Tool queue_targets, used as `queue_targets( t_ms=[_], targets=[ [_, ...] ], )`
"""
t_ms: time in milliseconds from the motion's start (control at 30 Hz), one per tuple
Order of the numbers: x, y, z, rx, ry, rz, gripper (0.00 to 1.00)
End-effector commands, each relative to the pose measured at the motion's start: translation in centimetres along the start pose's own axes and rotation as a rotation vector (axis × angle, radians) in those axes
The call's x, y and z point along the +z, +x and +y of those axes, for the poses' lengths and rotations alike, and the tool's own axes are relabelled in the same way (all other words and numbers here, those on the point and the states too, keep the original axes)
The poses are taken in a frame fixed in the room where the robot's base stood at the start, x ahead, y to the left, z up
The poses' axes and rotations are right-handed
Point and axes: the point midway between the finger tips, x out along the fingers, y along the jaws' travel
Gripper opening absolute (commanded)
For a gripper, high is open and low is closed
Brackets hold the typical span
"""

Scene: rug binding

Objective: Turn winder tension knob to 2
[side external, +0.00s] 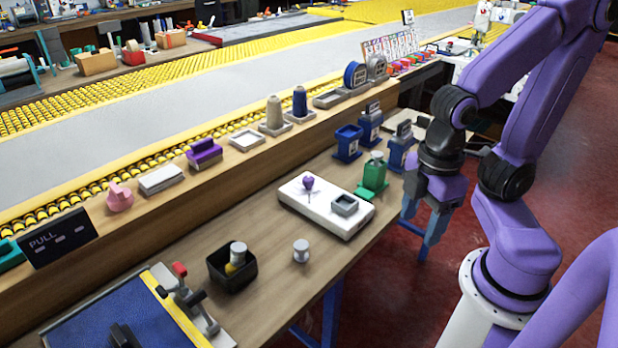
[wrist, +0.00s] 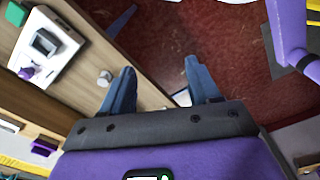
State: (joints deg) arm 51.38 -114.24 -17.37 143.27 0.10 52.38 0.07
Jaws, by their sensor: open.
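A white flat unit (side external: 308,213) lies on the wooden bench and looks like the winder. A small purple knob (side external: 308,184) stands up on its left part, and a grey square block sits on its right part. Any number marks by the knob are too small to read. The unit also shows at the upper left of the wrist view (wrist: 62,50), with the purple knob (wrist: 26,73) at its lower end. My gripper (side external: 418,230) is open and empty, pointing down to the right of the unit, past the bench edge. Its two fingers (wrist: 158,78) are apart over the red floor.
A green block-shaped device (side external: 371,178) and several blue ones (side external: 348,143) stand behind the unit. A small grey-topped cylinder (side external: 300,252) and a black bin (side external: 224,275) are in front of it. A raised shelf with thread cones (side external: 274,113) runs behind.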

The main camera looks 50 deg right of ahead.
Motion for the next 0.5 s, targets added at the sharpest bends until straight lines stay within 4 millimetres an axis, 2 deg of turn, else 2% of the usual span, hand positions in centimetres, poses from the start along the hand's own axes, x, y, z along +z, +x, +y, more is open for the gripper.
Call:
queue_targets(
  t_ms=[133,233,367,500],
  targets=[
    [-1.4,-0.4,1.1,0.002,0.072,-0.002,0.62],
    [-3.5,-0.9,2.9,0.004,0.183,-0.004,0.62],
    [-6.5,-1.5,6.5,0.007,0.369,-0.007,0.62],
    [-9.2,-1.9,11.0,0.011,0.569,-0.01,0.62]
  ],
)
